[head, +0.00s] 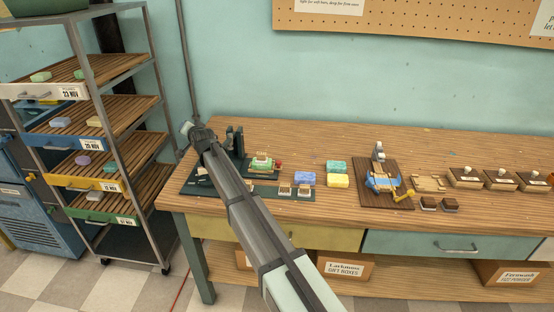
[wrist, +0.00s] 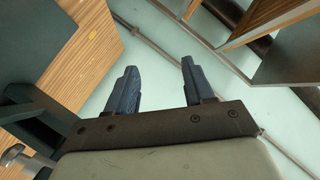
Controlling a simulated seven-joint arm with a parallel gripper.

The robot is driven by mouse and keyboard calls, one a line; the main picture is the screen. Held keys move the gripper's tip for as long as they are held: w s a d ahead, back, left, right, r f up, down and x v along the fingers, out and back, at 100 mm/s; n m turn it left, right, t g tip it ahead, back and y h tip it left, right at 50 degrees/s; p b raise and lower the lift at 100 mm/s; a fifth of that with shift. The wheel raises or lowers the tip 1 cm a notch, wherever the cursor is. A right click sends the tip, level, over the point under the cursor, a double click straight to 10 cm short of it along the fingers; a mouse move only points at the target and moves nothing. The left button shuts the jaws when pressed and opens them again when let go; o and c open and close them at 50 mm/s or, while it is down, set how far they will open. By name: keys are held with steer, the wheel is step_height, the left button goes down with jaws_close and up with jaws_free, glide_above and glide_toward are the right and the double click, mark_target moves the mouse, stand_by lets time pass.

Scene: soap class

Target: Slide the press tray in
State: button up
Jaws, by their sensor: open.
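A dark green press (head: 236,140) stands at the left end of the wooden bench, partly hidden behind my arm. I cannot tell for sure whether this is the press tray. My gripper (head: 188,128) is at the bench's left end, left of the press, above the bench. In the wrist view my gripper (wrist: 157,82) is open, with nothing between its fingers. A dark green part, probably of the press, fills the left edge there.
A metal rack (head: 118,100) with wooden shelves and coloured trays stands left of the bench.

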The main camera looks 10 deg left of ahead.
steer(key=w+d+r+h, duration=0.1)
steer(key=w+d, duration=0.1)
steer(key=d, duration=0.2)
steer(key=w+d+r, duration=0.1)
steer(key=w+d, duration=0.1)
steer(key=d, duration=0.2)
steer(key=w+d+r+m+h, duration=0.1)
steer(key=w+d+r, duration=0.1)
steer(key=d, duration=0.3)
steer(key=shift+w+r+h, duration=0.1)
steer(key=shift+w+h, duration=0.2)
steer(key=shift+w, duration=0.1)
steer(key=w+d+m+h, duration=0.2)
steer(key=w+d, duration=0.1)
steer(key=d, duration=0.4)
steer(key=m+g+h, duration=0.4)
steer(key=m+g, duration=0.5)
steer(key=g, duration=0.3)
glide_above(279, 161)
step_height(279, 161, down, 3)
step_height(279, 161, down, 13)
steer(key=shift+a+r, duration=0.1)
jaws_close()
